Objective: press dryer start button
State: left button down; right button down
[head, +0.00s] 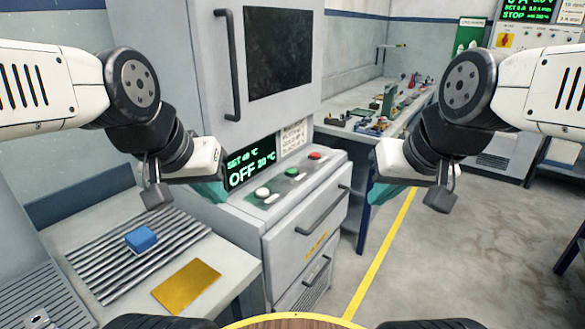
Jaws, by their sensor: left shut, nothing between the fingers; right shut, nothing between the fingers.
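The dryer (208,60) is a tall grey cabinet with a dark window and a long handle. Its green display (250,168) reads SET 40 °C and OFF, with a second temperature partly hard to read. On the sloped panel below sit a white button (262,193), a green button (292,171) and a red button (315,155). Their labels are too small to read. My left gripper (212,190) is shut and empty, left of the white button and in front of the display's lower left. My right gripper (385,193) is shut and empty, right of the panel, apart from the buttons.
Left of the dryer, a bench (222,255) holds a ribbed rack (105,262), a blue block (141,238) and a gold plate (186,286). Drawers with handles (322,211) are below the panel. A cluttered workbench (345,101) stands behind. The floor at right is clear.

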aim_at(291, 171)
jog(key=i+l, duration=0.1)
jog(key=l, duration=0.55)
jog(key=i+l+u, duration=0.15)
jog(key=l, duration=0.5)
